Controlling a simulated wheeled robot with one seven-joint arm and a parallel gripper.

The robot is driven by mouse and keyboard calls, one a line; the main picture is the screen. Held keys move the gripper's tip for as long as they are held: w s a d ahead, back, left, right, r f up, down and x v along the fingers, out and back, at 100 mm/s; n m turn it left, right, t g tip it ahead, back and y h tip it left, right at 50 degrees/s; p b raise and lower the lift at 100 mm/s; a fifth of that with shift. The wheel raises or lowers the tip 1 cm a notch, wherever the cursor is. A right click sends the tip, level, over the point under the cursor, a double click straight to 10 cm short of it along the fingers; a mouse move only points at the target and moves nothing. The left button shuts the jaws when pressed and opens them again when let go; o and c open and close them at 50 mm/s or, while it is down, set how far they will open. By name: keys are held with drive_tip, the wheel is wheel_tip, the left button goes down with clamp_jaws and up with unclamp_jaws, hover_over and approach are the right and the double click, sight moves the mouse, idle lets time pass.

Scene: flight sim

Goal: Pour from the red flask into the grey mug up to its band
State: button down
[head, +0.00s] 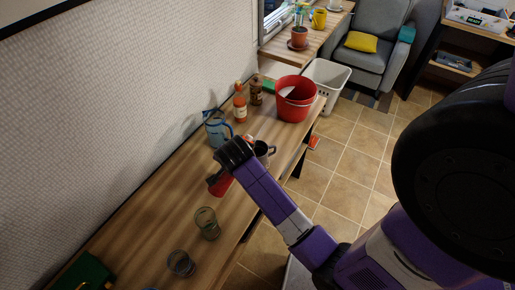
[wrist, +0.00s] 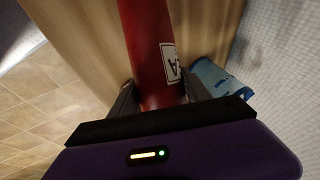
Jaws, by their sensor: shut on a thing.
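The red flask (head: 219,185) is held by my gripper (head: 229,165) over the wooden table, and it appears tilted. In the wrist view the flask (wrist: 150,50), with a white label, lies between the two fingers of my gripper (wrist: 160,95), which is shut on it. My gripper hides part of the flask in the head view. The grey mug (head: 264,151) stands upright on the table just right of my gripper, partly covered by it. Its inside and its band cannot be made out, and I see no stream of liquid.
A blue-tinted jug (head: 217,129) stands close behind my gripper and a sauce bottle (head: 240,105) beyond it. A red bucket (head: 294,98) is at the far end. A greenish glass (head: 207,223) and a clear glass (head: 181,263) stand nearer, with bare table around them.

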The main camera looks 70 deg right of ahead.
drive_tip(key=shift+w+f+y, duration=0.1)
drive_tip(key=shift+f+y, duration=0.15)
drive_tip(key=shift+y, duration=0.15)
idle(0.3)
drive_tip(key=shift+r+m+t+y, duration=0.5)
drive_tip(key=shift+r+t+y, duration=0.4)
drive_tip(key=shift+r+y, duration=0.45)
idle(4.2)
drive_tip(key=shift+d, duration=0.1)
idle(1.5)
